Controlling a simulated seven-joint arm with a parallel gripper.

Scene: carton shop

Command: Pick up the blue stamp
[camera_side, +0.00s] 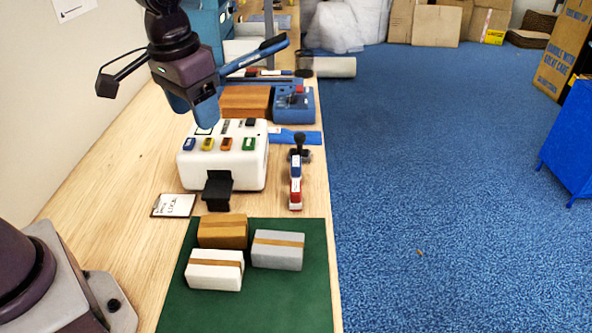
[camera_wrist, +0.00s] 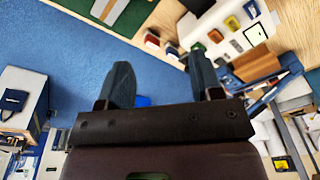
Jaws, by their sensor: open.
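A small blue-and-white block (camera_side: 295,168), which looks like the blue stamp, sits near the right edge of the bench beside the white machine. A black knob (camera_side: 299,142) stands just behind it. A similar red-and-white block (camera_side: 296,194) is just in front of it. My gripper (camera_side: 193,108) is open and empty, above the bench and the back left of the white machine, left of the blue stamp. Its two spread fingers (camera_wrist: 163,75) show in the wrist view.
The white machine (camera_side: 249,172) with coloured buttons stands between my gripper and the front of the bench. A green mat (camera_side: 290,300) holds three small cartons. A blue device (camera_side: 300,107) and a brown box (camera_side: 246,100) stand behind. Blue carpet lies right of the bench edge.

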